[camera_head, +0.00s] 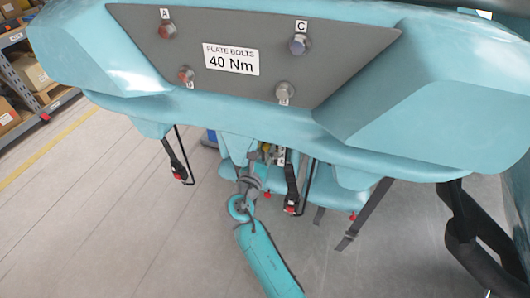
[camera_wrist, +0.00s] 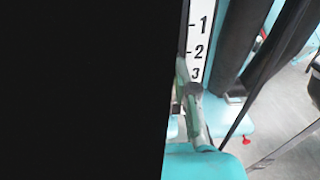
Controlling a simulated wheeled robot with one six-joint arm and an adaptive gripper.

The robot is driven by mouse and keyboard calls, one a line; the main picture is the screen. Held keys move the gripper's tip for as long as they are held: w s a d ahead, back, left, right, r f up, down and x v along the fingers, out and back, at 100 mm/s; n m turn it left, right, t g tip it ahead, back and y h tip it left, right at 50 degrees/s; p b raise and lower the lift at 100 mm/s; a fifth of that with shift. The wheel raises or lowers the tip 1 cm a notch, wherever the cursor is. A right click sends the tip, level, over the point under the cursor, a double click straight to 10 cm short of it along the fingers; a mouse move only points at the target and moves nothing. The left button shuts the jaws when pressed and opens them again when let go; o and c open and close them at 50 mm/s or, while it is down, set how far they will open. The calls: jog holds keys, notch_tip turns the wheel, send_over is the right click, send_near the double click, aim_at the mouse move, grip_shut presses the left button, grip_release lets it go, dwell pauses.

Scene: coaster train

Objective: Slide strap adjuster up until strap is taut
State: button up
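My gripper (camera_head: 268,154) is small and far off in the head view, among the hanging seats under the teal car body. It is beside a white numbered scale (camera_head: 282,156). In the wrist view a greenish-grey finger part (camera_wrist: 192,98) overlaps the scale (camera_wrist: 197,45) just below the mark 3. A black area fills the left half of that view and hides what is there. Whether the gripper is open or touches anything is unclear. A dark strap (camera_head: 291,182) with a red end hangs right of the gripper. I cannot make out the strap adjuster clearly.
A front plate (camera_head: 333,72) with bolts and a 40 Nm label sits above. Another dark strap (camera_head: 176,157) hangs at left, and a loose one (camera_head: 364,215) at right. Teal seats (camera_head: 340,195) crowd the gripper. Open floor (camera_head: 100,220) lies at left; shelves (camera_head: 30,75) stand beyond.

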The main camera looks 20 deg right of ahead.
jog(key=o, duration=0.4)
jog(key=v, duration=1.2)
dwell(0.3)
jog(key=shift+f, duration=0.15)
